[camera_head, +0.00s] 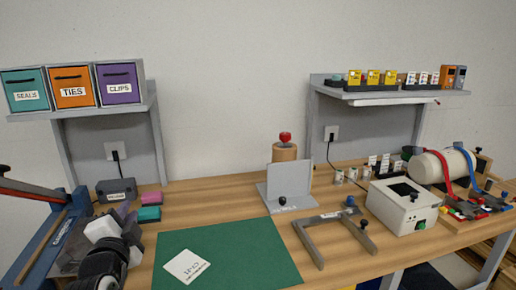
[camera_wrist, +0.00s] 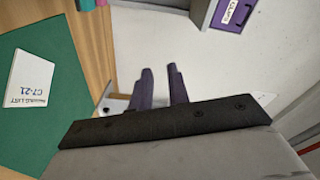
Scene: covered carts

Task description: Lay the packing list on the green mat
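The packing list (camera_head: 187,266) is a white sheet or card with dark print. It lies flat on the left front part of the green mat (camera_head: 245,250). In the head view my gripper is at the lower left, left of the mat, partly hidden by my arm.
A blue press-like tool (camera_head: 50,235) stands at the far left. Pink and teal blocks (camera_head: 150,205) lie behind the mat. A grey bookend-like stand (camera_head: 290,183), a grey frame (camera_head: 335,235) and a white box (camera_head: 400,208) stand to the right. Most of the mat is bare.

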